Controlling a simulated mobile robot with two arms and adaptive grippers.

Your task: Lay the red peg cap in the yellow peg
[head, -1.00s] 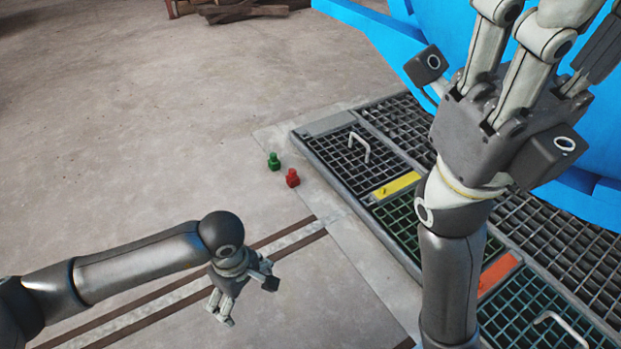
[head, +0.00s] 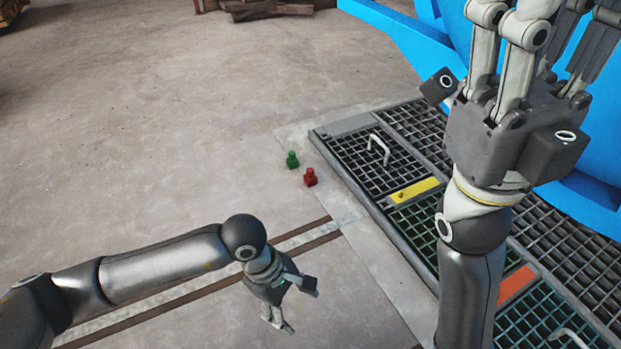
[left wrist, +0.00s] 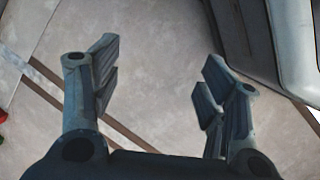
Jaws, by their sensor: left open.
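The red peg cap (head: 310,177) stands on the concrete floor beside the grating, just right of and nearer than a green cap (head: 292,160). A bit of red also shows at the left edge of the left wrist view (left wrist: 2,115). A yellow plate (head: 420,188) lies on the grating with a small yellow peg (head: 401,196) on it. My left gripper (head: 278,325) is open and empty, above the floor and nearer than the red cap, apart from it; in the left wrist view (left wrist: 160,85) only floor shows between its fingers. My right gripper (head: 535,30) is raised at right, fingertips out of view.
Metal grating panels (head: 375,160) with handles and an orange plate (head: 516,285) fill the right side. A large blue structure (head: 400,35) stands behind. Wooden planks (head: 265,10) lie far back. The floor left of the caps is clear.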

